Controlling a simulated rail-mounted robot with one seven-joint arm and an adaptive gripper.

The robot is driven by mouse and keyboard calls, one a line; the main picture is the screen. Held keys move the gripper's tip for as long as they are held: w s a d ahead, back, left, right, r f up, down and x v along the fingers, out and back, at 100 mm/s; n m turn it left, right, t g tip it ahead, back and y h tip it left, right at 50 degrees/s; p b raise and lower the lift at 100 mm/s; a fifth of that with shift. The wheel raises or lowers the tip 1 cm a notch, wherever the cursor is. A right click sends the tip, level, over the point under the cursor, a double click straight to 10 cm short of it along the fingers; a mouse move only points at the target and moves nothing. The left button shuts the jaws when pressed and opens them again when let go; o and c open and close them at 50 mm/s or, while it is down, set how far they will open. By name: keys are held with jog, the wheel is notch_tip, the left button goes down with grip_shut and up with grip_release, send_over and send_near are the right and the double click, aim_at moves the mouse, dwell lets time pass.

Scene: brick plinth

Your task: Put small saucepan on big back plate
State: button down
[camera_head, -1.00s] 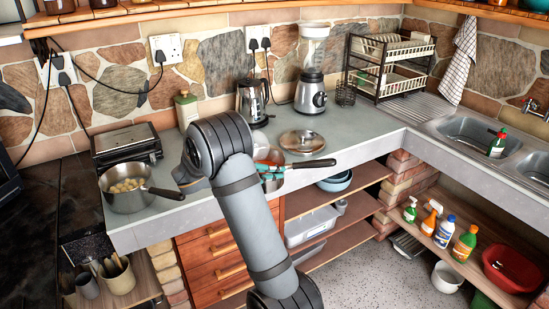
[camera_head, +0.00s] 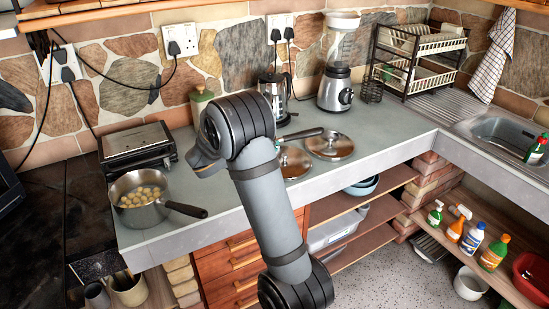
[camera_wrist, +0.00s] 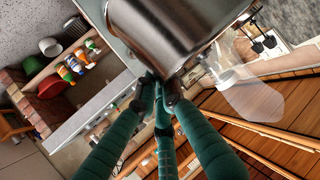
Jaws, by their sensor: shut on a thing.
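A metal saucepan, which I take for the small saucepan (camera_wrist: 190,28), fills the top of the wrist view. My gripper (camera_wrist: 160,92) has its green fingers closed together at the pan's lower edge, by its handle. In the head view my arm hides the gripper and the pan's body; only the dark handle (camera_head: 303,134) shows to the right of the arm, above the counter. A dark hob surface (camera_head: 88,185) lies at the far left. I cannot make out the big back plate on it.
A second saucepan (camera_head: 148,216) with potatoes stands on the counter's left end, handle pointing right. A grill (camera_head: 137,147) is behind it. Two lids (camera_head: 330,143) lie right of my arm.

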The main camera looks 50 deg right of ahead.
jog(key=w+a+f+p, duration=0.1)
jog(key=w+a+f, duration=0.1)
jog(key=w, duration=0.1)
jog(key=w+a+f+p, duration=0.4)
jog(key=w, duration=0.1)
jog(key=shift+w+a, duration=0.2)
jog(key=shift+w, duration=0.1)
jog(key=shift+w+f, duration=0.1)
jog(key=shift+f, duration=0.05)
jog(key=shift+f+p, duration=1)
jog(key=shift+f, duration=1)
jog(key=c, duration=2.4)
grip_release()
jog(key=shift+f, duration=0.2)
jog(key=o, duration=0.5)
jog(key=shift+a+r, duration=0.1)
jog(key=shift+o, duration=0.2)
